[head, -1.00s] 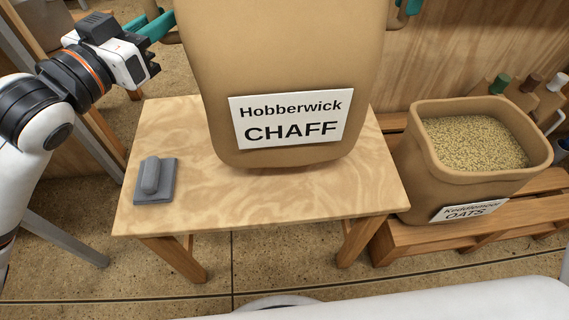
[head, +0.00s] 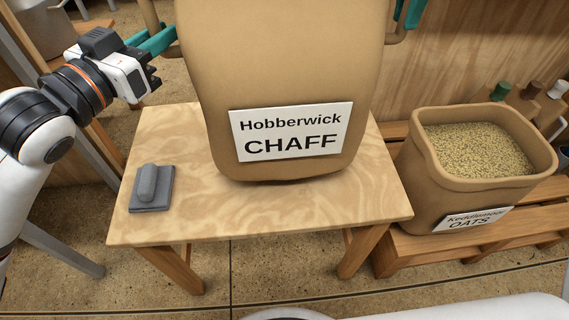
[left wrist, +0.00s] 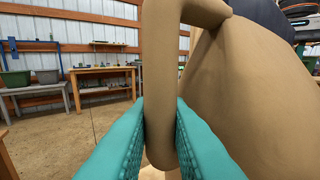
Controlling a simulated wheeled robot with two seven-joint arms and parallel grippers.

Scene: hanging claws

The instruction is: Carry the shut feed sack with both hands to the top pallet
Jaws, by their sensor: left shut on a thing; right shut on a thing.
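The tan feed sack (head: 290,75), labelled "Hobberwick CHAFF", is upright over the wooden table in the head view. Its top is out of the picture, and I cannot tell whether its base touches the table. My left gripper (head: 165,38) is shut on the sack's left handle, a tan loop. The left wrist view shows this handle (left wrist: 160,75) between the teal fingers (left wrist: 160,130), with the sack to its right. My right gripper (head: 408,12) shows only as teal fingers at the sack's upper right handle. A wooden pallet (head: 500,240) is at the right.
The table (head: 185,215) carries a grey block-like object (head: 152,188) at its left. An open sack of oats (head: 440,180) stands on the pallet, close right of the table. Bottles stand behind it. A plywood wall (head: 450,60) is behind. Bare floor lies in front.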

